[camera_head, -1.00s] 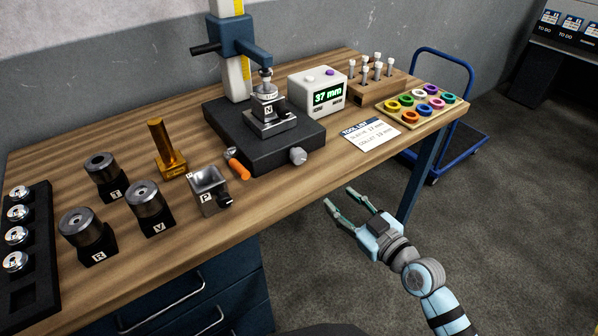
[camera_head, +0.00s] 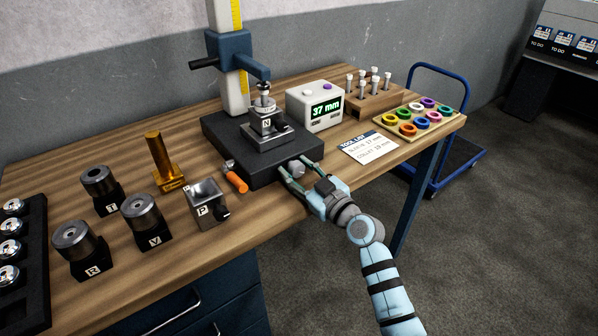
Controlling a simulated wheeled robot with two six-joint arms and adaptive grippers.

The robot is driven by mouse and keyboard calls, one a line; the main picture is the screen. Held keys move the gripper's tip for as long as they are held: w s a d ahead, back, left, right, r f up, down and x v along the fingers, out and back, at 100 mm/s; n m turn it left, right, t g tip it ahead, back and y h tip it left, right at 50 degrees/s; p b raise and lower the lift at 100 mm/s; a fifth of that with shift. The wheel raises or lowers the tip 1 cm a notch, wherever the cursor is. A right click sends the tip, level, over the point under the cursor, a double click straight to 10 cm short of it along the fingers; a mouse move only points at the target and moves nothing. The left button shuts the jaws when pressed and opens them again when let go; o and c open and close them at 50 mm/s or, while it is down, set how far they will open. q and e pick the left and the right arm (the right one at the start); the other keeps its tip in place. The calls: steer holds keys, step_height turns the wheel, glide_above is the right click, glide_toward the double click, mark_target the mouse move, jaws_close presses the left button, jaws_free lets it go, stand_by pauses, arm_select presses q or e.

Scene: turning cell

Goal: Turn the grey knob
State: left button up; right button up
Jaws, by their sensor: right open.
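The grey knob (camera_head: 296,169) sits on the front face of the black base (camera_head: 222,133) of the measuring stand. My right gripper (camera_head: 292,171) is open, with its fingers on either side of the knob. I cannot tell whether the fingers touch it. Part of the knob is hidden by the fingers. On the base stands a metal block marked N (camera_head: 267,124), under the stand's blue arm (camera_head: 236,52). The white readout box (camera_head: 315,106) shows 37 mm. My left gripper is not in view.
An orange-handled tool (camera_head: 236,182) lies left of the gripper, near the block marked P (camera_head: 207,203). A paper tool list (camera_head: 369,148) lies to the right. A tray of coloured rings (camera_head: 456,121) and a wooden pin rack (camera_head: 384,104) stand farther right.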

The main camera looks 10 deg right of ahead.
steer(key=shift+c, duration=0.6)
steer(key=c, duration=0.8)
steer(key=shift+o, duration=0.2)
steer(key=shift+m, duration=0.3)
steer(key=m, duration=0.4)
steer(key=m+p, duration=0.1)
steer(key=m, duration=0.5)
steer(key=shift+a, duration=0.1)
steer(key=o, duration=0.9)
